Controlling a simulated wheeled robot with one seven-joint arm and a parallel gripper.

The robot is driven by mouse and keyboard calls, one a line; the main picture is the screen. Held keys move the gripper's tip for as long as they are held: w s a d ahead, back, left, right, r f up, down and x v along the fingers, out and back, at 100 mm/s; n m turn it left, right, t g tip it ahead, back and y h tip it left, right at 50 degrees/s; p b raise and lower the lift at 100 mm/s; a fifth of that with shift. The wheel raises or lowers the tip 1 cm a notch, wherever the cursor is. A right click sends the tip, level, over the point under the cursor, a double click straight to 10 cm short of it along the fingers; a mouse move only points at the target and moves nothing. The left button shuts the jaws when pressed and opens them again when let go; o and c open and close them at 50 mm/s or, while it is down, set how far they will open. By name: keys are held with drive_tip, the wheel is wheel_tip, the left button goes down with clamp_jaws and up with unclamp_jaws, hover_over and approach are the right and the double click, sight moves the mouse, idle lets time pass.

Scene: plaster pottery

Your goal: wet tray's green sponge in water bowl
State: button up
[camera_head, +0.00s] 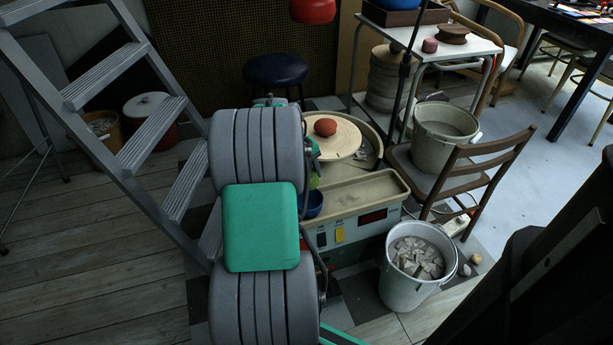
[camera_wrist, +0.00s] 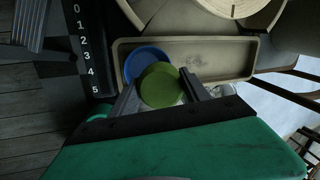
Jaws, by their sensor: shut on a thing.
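The green round sponge (camera_wrist: 161,86) is held between the two fingers of my gripper (camera_wrist: 160,94) in the wrist view. The blue bowl (camera_wrist: 137,56) lies just beyond it and is partly covered by the sponge. In the head view the sponge (camera_head: 314,182) shows as a small green patch at the edge of my arm, above the blue bowl (camera_head: 314,206). The sponge appears apart from the bowl there; the water inside is hidden. My fingers are hidden in the head view.
The wheel carries a round disc (camera_head: 345,143) with a red lump (camera_head: 325,127) behind the tray. A bucket of pale chunks (camera_head: 417,262) stands front right. A wooden chair (camera_head: 455,185) holds another bucket (camera_head: 440,145). A grey stepladder (camera_head: 150,135) stands close on the left.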

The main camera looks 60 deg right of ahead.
wheel_tip(320, 180, down, 8)
drive_tip(key=b, duration=0.5)
